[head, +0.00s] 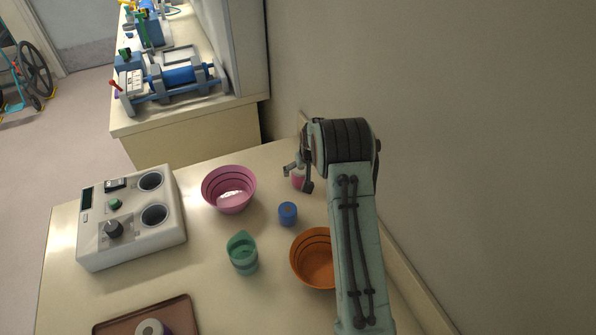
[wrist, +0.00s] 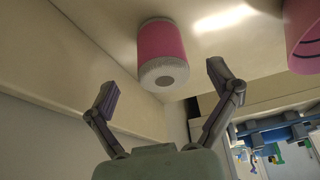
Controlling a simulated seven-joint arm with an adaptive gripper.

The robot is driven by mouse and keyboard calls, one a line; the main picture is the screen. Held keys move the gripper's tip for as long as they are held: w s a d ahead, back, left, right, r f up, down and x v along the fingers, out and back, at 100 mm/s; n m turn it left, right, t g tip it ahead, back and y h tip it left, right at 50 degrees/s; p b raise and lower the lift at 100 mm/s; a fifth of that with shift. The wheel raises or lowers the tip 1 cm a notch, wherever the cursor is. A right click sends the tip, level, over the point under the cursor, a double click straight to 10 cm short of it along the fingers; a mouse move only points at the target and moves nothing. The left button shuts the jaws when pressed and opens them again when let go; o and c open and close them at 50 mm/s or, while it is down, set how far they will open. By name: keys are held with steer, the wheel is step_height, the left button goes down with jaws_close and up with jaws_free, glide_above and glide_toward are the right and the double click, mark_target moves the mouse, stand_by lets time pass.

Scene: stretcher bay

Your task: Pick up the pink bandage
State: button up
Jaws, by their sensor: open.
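The pink bandage (wrist: 160,48) is a roll with a pink band and pale ends. In the wrist view it stands on the table just beyond the fingertips, roughly centred between them. My gripper (wrist: 162,78) is open and empty, with one finger on each side of the roll's near end and gaps visible on both sides. In the head view my gripper (head: 299,178) is low at the table's back right by the wall. A pink part of the bandage (head: 298,182) shows there, mostly hidden by my gripper.
A blue roll (head: 288,212), a pink bowl (head: 229,209), an orange bowl (head: 312,262) and a green cup (head: 243,254) stand nearby. A white device (head: 131,232) is at left, a brown tray (head: 183,309) in front. The wall (head: 450,120) is close on the right.

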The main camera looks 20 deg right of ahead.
mark_target(301, 177)
steer(key=x, duration=0.5)
steer(key=shift+w+f, duration=0.1)
steer(key=shift+f, duration=0.3)
steer(key=c, duration=1.2)
